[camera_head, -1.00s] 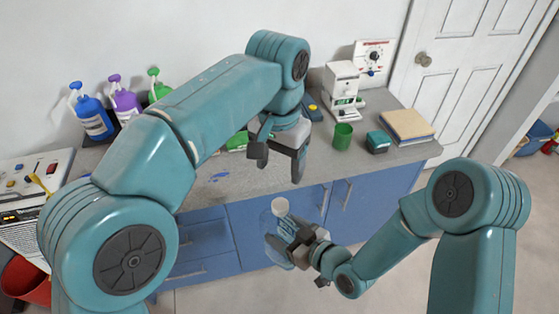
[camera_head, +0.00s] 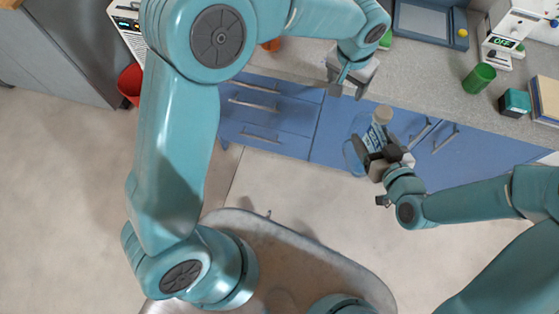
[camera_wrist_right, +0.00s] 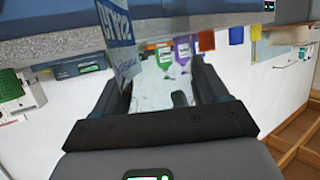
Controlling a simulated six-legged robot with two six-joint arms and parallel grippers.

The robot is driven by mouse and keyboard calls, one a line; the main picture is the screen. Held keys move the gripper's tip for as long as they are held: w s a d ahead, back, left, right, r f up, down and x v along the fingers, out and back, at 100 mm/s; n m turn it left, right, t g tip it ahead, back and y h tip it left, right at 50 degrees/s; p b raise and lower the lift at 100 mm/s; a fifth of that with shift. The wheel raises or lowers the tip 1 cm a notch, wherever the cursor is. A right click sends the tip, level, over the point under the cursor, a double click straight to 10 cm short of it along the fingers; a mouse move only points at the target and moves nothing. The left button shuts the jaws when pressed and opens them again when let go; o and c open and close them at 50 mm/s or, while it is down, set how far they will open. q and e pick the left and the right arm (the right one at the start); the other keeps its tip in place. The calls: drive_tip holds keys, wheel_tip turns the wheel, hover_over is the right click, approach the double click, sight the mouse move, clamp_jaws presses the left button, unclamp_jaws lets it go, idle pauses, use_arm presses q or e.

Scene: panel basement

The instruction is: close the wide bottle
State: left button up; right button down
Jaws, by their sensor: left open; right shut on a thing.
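The wide bottle (camera_head: 357,160) is see-through with a blue and white label and a whitish top (camera_head: 383,114). I cannot tell whether that top is a cap or the bare neck. My right gripper (camera_head: 369,156) is shut on the bottle and holds it in front of the blue cabinets. In the right wrist view the clear bottle (camera_wrist_right: 160,85) and its label (camera_wrist_right: 117,30) show between the fingers. My left gripper (camera_head: 347,88) is open with its fingers down, near the counter's front edge, above and left of the bottle's top. I see nothing between its fingers.
The grey counter (camera_head: 440,85) runs along the back above blue cabinets (camera_head: 300,115). At its right are a green cup (camera_head: 479,78), a teal box (camera_head: 514,102) and a white instrument (camera_head: 510,35). A red bin (camera_head: 131,84) stands at the left. The floor (camera_head: 275,190) is clear.

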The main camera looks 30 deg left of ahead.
use_arm(q)
drive_tip(key=s+a+f+n+g+h, duration=0.1)
drive_tip(key=s+f, duration=0.4)
drive_tip(key=f, duration=0.3)
drive_tip(key=s+a+f+n+h, duration=0.1)
drive_tip(key=s+a+f+h, duration=0.1)
drive_tip(key=s+f, duration=0.5)
drive_tip(key=s+a+f+n, duration=0.2)
drive_tip(key=s+f, duration=0.7)
drive_tip(key=s, duration=0.4)
drive_tip(key=shift+f+g+h, duration=0.3)
